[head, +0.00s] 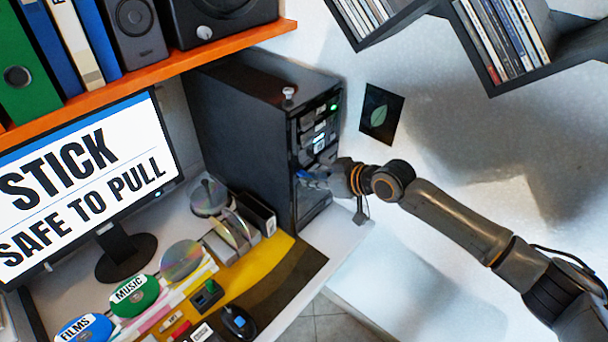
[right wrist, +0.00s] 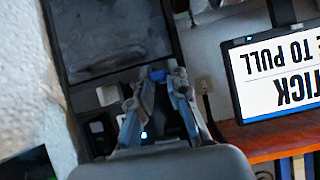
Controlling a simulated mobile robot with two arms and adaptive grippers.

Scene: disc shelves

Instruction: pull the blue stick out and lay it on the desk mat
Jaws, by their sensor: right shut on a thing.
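The blue stick (head: 302,174) shows as a small blue piece at the front of the black computer tower (head: 235,110). My right gripper (head: 318,180) reaches in from the right and is shut on it. In the right wrist view, the blue stick (right wrist: 157,75) shows between the fingertips of my right gripper (right wrist: 160,80), against the dark tower. I cannot tell whether the stick is still in its port. The desk mat (head: 290,272), yellow and dark, lies on the desk below and left of the gripper. My left gripper is not in view.
The monitor (head: 90,185) reads "STICK SAFE TO PULL". Discs, cases and a black mouse (head: 238,322) stand on or around the mat's left part. An orange shelf (head: 150,70) hangs above. The mat's dark right part looks clear.

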